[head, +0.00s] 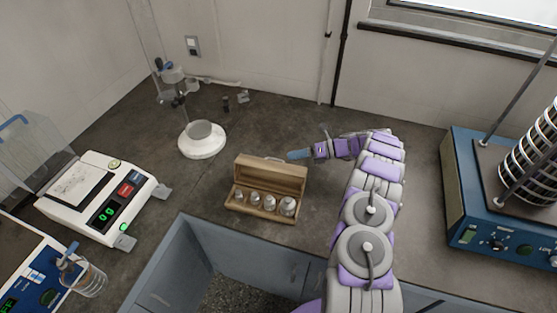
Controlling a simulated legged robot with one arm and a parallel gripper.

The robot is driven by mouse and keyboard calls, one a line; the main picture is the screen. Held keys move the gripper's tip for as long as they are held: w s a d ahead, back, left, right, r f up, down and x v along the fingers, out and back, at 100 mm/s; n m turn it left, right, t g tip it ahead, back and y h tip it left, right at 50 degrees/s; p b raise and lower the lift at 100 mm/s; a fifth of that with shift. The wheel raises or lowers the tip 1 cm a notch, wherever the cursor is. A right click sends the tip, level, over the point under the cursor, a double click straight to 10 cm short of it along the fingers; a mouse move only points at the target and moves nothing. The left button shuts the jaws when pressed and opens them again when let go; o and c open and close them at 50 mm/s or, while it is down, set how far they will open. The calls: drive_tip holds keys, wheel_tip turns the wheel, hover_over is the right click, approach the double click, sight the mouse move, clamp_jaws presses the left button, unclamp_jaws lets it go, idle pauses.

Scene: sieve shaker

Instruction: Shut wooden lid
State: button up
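A small wooden box (262,209) stands on the dark bench in the middle of the head view, near the bench's front edge. Its wooden lid (270,174) is open and stands up at the back of the box. Several metal weights sit in a row inside the box, the largest (288,206) at the right end. My gripper (298,155) is behind the lid at its upper right, with its blue tip close to the lid's top edge. I cannot tell whether it touches the lid. How far its fingers are apart is too small to tell.
A stand with a round white base (202,146) is behind the box. A blue sieve shaker (487,225) stands at the right. An opening in the bench (205,262) lies in front.

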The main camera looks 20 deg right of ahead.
drive_tip(key=b+x, duration=0.1)
drive_tip(key=x, duration=0.5)
drive_tip(key=shift+a, duration=0.35)
drive_tip(key=shift+c, duration=0.4)
clamp_jaws()
